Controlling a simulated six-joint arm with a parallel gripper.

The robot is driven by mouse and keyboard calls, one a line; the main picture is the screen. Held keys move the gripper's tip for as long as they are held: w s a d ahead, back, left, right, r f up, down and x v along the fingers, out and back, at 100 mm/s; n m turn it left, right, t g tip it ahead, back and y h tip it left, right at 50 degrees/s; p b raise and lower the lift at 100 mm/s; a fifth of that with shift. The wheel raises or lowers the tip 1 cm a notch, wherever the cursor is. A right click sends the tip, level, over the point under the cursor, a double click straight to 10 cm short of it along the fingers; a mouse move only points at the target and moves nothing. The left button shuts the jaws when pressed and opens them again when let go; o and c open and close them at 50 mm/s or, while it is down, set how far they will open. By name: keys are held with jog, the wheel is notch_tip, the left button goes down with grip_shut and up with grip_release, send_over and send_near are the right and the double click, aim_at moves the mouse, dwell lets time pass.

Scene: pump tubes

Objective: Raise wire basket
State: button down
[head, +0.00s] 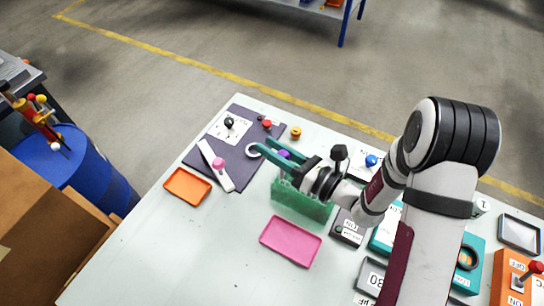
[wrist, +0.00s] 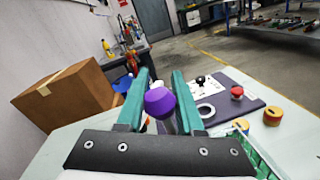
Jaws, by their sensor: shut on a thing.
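The green wire basket (head: 302,204) sits on the pale table below and just in front of my gripper (head: 266,146). Part of its mesh side shows at the lower right of the wrist view (wrist: 262,158), beside a pale bar. My gripper's teal fingers point toward the dark mat. A purple round-knobbed piece (wrist: 160,102) is between the fingers in the wrist view (wrist: 161,76), and they are shut on it. A bit of it shows in the head view (head: 285,154). Its lower end is hidden. I cannot tell whether it touches the basket.
The dark mat (head: 247,172) holds a white strip (head: 212,165), a white ring and several knobs. An orange tray (head: 187,187) and a pink tray (head: 290,241) lie nearby. Labelled boxes crowd the right side under my arm. The table's front left is clear.

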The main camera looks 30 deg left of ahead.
jog(key=shift+r, duration=0.25)
jog(key=c, duration=0.5)
grip_release()
jog(key=shift+c, duration=0.2)
jog(key=s+d, duration=0.2)
jog(key=d, duration=1.3)
jog(key=shift+s+d, duration=0.25)
jog(key=shift+d, duration=0.05)
